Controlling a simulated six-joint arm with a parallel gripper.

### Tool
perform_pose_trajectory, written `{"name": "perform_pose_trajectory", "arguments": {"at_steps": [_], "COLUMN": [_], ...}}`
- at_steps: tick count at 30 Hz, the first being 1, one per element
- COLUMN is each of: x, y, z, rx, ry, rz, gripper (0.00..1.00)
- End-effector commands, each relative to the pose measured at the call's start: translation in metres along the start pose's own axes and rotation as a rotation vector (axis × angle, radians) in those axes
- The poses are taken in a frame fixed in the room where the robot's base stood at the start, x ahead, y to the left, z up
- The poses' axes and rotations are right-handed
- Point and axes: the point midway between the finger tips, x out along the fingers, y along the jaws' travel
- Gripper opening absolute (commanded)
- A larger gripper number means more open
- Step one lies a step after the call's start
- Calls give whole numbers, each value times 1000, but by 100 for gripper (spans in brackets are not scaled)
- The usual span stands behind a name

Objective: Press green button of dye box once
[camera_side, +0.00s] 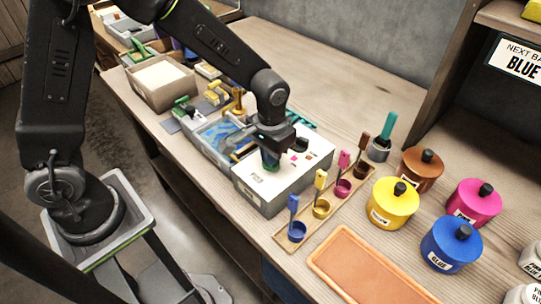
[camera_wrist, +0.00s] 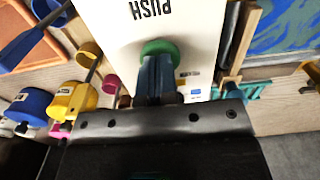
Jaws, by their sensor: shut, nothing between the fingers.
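The dye box (camera_side: 262,190) is a white-topped grey box on the bench, centre of the side view. Its white top (camera_wrist: 120,20) with the word PUSH fills the upper middle of the wrist view. The green button (camera_wrist: 158,46) shows there just beyond my fingertips; in the side view only a bit of green shows under my gripper. My gripper (camera_wrist: 156,62) is shut and empty, pointing down at the button. The tips overlap the button's edge in the wrist view; I cannot tell whether they press it.
A wooden tray with small dye cups and brushes (camera_side: 321,208) stands right of the box. Yellow (camera_side: 391,205), blue (camera_side: 450,245), pink (camera_side: 474,205) and brown (camera_side: 421,168) lidded pots stand further right. An orange-brown slab (camera_side: 362,270) lies in front. A blue-patterned tray (camera_side: 217,134) adjoins the box's left.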

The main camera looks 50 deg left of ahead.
Motion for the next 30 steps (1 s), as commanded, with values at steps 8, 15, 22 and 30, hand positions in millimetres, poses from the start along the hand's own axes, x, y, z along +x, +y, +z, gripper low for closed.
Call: {"name": "perform_pose_trajectory", "arguments": {"at_steps": [8,15,22,30], "x": [-5,-21,-24,-24], "y": [0,0,0,0], "z": [0,0,0,0], "rx": [0,0,0,0], "ry": [2,3,0,0], "rz": [0,0,0,0], "gripper": [0,0,0,0]}}
